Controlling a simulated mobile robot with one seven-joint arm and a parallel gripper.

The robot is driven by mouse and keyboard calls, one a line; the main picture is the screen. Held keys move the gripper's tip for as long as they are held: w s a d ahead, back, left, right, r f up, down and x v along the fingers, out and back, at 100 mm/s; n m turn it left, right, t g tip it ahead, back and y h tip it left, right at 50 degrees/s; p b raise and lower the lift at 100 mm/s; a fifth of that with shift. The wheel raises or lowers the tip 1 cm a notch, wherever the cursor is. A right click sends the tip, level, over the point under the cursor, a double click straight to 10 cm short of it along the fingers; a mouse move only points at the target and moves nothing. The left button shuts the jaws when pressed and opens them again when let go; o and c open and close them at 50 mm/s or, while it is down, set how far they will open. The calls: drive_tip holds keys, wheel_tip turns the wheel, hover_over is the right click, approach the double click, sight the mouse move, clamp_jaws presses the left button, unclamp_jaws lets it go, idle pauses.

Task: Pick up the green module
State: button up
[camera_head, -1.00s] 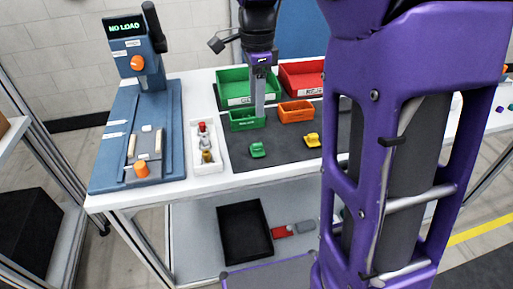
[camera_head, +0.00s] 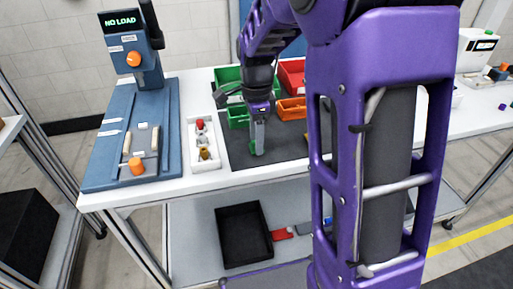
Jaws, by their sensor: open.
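My gripper (camera_head: 258,146) is open and points down at the dark mat (camera_head: 285,152) on the white table. Its fingers are at the spot where the green module stands. The module (camera_head: 252,149) is almost wholly hidden by the fingers, with only a hint of green beside them. I cannot tell whether the fingers touch it.
Green bins (camera_head: 228,76) and an orange bin (camera_head: 291,108) stand behind the gripper, with a red bin (camera_head: 291,74) further back. A white tray with small parts (camera_head: 203,160) and a blue press (camera_head: 108,165) are to the left.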

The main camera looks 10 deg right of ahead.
drive_tip(key=shift+c, duration=0.3)
clamp_jaws()
